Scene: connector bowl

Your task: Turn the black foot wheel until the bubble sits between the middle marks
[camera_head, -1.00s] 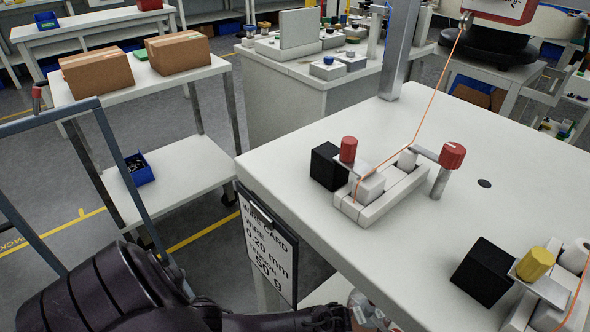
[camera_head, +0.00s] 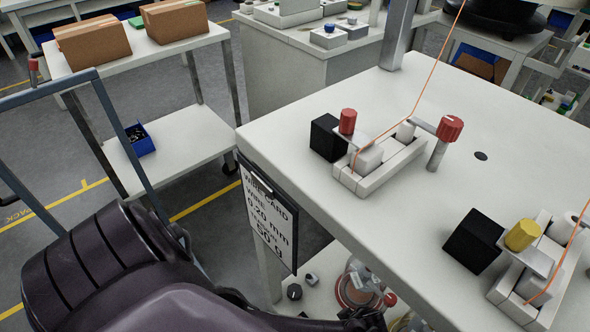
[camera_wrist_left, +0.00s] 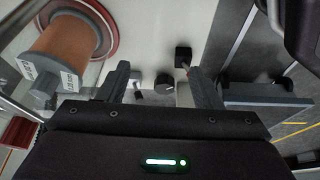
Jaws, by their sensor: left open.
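A black round knob (camera_wrist_left: 165,83), which looks like the foot wheel, shows in the left wrist view on the pale lower shelf. My open left gripper (camera_wrist_left: 158,70) has its two fingers on either side of it in the picture; I cannot tell how far off it is, and no contact shows. A black knob (camera_head: 295,291) also shows on the lower shelf in the head view, with a smaller grey one (camera_head: 311,279) behind it. No bubble or marks can be made out. My right gripper is out of view.
A copper wire spool (camera_wrist_left: 68,50) stands left of the fingers in the wrist view. A small black block (camera_wrist_left: 183,56) is beyond them. The tabletop (camera_head: 400,240) overhangs the lower shelf, and a wire card (camera_head: 268,220) hangs at its edge.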

